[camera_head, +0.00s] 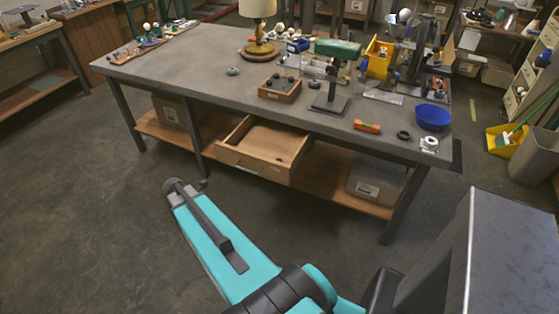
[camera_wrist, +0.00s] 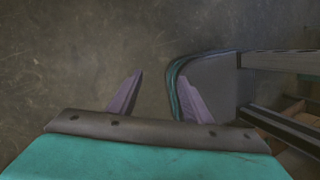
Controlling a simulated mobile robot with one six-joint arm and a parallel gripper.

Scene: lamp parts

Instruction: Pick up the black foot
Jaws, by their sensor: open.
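I cannot tell for certain which thing is the black foot. Small dark pieces sit in a wooden tray (camera_head: 280,90) on the workbench. A small dark piece (camera_head: 278,161) lies in the pulled-out drawer (camera_head: 240,163). A black ring-like piece (camera_head: 403,135) lies near the bench's front right edge. My gripper (camera_wrist: 160,76) is open and empty in the wrist view, over bare floor. In the head view its end is low in front of the bench, left of the drawer, apart from all these pieces; its fingers are hard to make out there.
The grey workbench (camera_head: 190,60) carries a lamp (camera_head: 258,30), a green-topped stand (camera_head: 337,50), a yellow bin (camera_head: 379,58), a blue bowl (camera_head: 432,117) and an orange tool (camera_head: 367,126). Boxes stand on its lower shelf (camera_head: 325,185). The floor at left is clear.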

